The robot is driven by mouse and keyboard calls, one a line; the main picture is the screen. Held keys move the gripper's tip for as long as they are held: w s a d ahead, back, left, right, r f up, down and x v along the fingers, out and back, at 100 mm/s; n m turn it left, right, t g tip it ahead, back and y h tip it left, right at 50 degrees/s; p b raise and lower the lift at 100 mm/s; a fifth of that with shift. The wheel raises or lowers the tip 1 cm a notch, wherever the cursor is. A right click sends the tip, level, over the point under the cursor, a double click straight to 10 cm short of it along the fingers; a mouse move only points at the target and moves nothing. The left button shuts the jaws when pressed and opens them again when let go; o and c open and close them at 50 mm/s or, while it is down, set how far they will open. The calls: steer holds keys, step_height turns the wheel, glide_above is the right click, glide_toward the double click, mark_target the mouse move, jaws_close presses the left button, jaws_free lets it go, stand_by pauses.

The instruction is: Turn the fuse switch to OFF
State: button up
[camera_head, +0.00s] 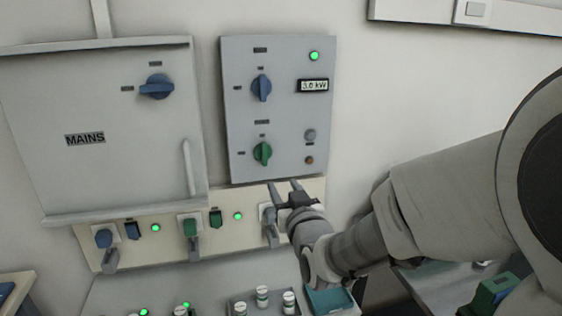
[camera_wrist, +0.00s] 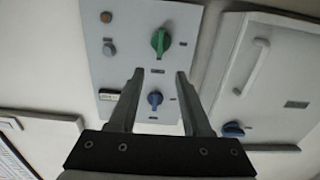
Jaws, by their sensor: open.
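A grey control panel (camera_head: 290,130) on the wall carries a blue rotary knob (camera_head: 261,87) above a green rotary knob (camera_head: 262,153). Both handles stand about upright. The small labels are too blurred to read, so I cannot tell which knob is the fuse switch. My gripper (camera_head: 283,186) is open and empty, below the green knob near the panel's lower edge. The wrist view is upside down: the green knob (camera_wrist: 160,42) shows beyond the tips of my gripper (camera_wrist: 160,74), and the blue knob (camera_wrist: 155,98) shows between the fingers. No finger visibly touches a knob.
The MAINS box (camera_head: 110,135) at left has a blue knob (camera_head: 157,87), turned sideways, and a door handle (camera_head: 189,165). Below runs a socket strip (camera_head: 88,238) with plugs and green lights. The display (camera_head: 313,86) reads 3.0 kW. Small jars (camera_head: 262,296) stand below.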

mark_target(265, 153)
steer(key=x, duration=1.7)
steer(key=shift+w+a+r+p, duration=0.25)
steer(key=shift+p, duration=0.05)
jaws_close()
